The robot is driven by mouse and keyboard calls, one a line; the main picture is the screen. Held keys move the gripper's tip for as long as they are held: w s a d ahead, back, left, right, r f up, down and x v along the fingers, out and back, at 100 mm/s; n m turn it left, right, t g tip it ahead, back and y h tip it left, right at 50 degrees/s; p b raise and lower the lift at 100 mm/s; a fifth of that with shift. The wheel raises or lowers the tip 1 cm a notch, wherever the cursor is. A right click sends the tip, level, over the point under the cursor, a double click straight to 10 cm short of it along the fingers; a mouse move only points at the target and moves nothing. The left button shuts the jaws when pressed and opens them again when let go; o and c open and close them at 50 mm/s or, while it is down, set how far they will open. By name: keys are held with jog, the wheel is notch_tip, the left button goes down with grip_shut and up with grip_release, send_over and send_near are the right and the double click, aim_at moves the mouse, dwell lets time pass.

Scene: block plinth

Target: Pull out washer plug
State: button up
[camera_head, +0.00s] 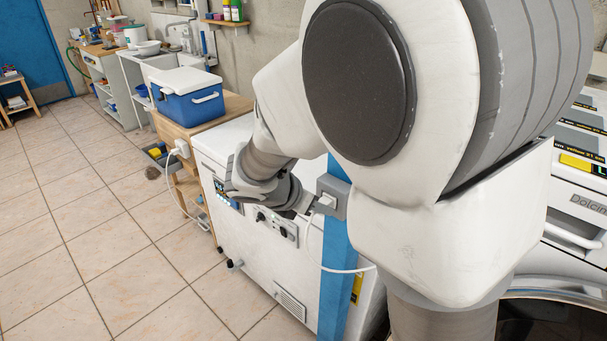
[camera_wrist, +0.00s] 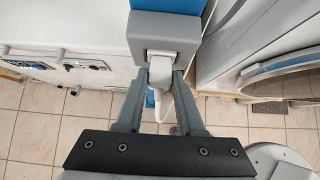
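A white plug (camera_wrist: 160,72) sits in the socket of a grey outlet box (camera_wrist: 188,27), with its white cord hanging below. In the head view the plug (camera_head: 327,201) and the outlet box (camera_head: 334,187) show on a blue post. My gripper (camera_wrist: 161,76) has one finger on each side of the plug, with the fingertips close under the box. The fingers are very near the plug's sides; I cannot tell whether they touch it. In the head view my gripper (camera_head: 306,207) reaches the plug from the left, and my arm hides much of the area around it.
A white appliance with a control panel (camera_head: 272,226) stands left of the blue post (camera_head: 336,288). A blue and white cooler (camera_head: 187,97) is on a wooden table behind. Another white plug (camera_head: 180,149) with a cord is at that table. Tiled floor at left is mostly clear.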

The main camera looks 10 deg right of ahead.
grip_shut()
jog(key=shift+s+a, duration=0.1)
jog(key=shift+a, duration=0.05)
dwell(0.4)
jog(key=shift+s+a, duration=0.75)
jog(key=shift+a, duration=0.25)
jog(key=shift+s+a+p, duration=0.25)
jog(key=shift+s+a, duration=0.35)
jog(key=shift+a, duration=0.2)
jog(key=shift+s+a+p, duration=0.2)
jog(key=shift+s+a, duration=0.35)
jog(key=shift+a, duration=0.25)
